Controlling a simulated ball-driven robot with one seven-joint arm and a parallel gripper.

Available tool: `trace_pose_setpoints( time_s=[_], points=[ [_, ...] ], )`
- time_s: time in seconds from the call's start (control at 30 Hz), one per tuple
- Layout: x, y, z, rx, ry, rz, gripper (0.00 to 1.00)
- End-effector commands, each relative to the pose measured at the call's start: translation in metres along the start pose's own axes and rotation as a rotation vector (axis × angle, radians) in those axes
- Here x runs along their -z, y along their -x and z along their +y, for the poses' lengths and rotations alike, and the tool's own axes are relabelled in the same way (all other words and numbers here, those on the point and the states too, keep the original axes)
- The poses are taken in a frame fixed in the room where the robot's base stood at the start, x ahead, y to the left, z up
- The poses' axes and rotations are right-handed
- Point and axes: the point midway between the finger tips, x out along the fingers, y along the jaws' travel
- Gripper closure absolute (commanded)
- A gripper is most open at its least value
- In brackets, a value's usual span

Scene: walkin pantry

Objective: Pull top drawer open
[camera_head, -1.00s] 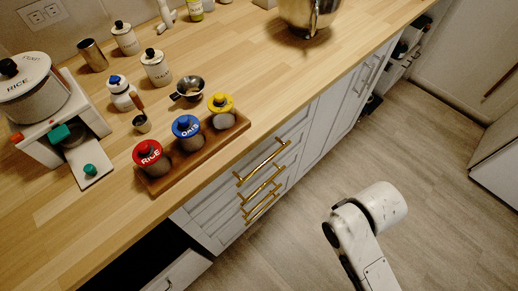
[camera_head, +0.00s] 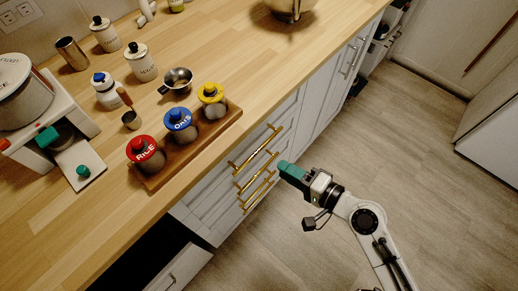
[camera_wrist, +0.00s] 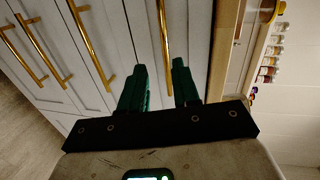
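The top drawer (camera_head: 223,186) is shut under the wooden counter edge. In the wrist view this handle (camera_wrist: 164,35) runs up and down, nearest the counter, lined up with the gap between my fingers. My gripper (camera_head: 285,167) has green fingers and is in front of the drawers, near the handles' right ends. In the wrist view my gripper (camera_wrist: 160,68) is open, one finger on each side of the handle's line. I cannot tell whether they touch it.
A wooden tray (camera_head: 226,124) with rice, oats and yellow-lidded jars stands on the counter (camera_head: 70,220) above. A dark opening (camera_head: 135,260) is at the lower left. The wood floor (camera_head: 430,140) to the right is clear.

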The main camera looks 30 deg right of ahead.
Motion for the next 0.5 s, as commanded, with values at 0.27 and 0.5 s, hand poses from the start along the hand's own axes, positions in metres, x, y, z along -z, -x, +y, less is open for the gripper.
trace_pose_setpoints(
  time_s=[0.27,0.5],
  points=[
    [0.008,-0.015,-0.006,0.038,-0.061,0.037,0.69],
    [0.009,-0.058,-0.009,0.037,-0.058,0.035,0.69]
  ],
)
